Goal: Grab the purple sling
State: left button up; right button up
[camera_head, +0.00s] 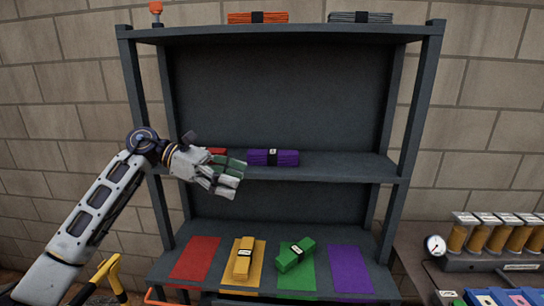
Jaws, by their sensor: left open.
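The purple sling (287,158) is a folded bundle with a dark band and a white label. It lies on the middle shelf of the grey rack (340,168). My right gripper is not in view.
The bottom shelf has red (196,258), yellow, green and purple (351,268) mats. A yellow sling (243,262) and a green sling (295,255) lie there. Orange (275,17) and grey (375,17) slings lie on top. The middle shelf's right part is clear.

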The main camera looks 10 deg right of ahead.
aim_at(273, 158)
jog(key=i, duration=1.15)
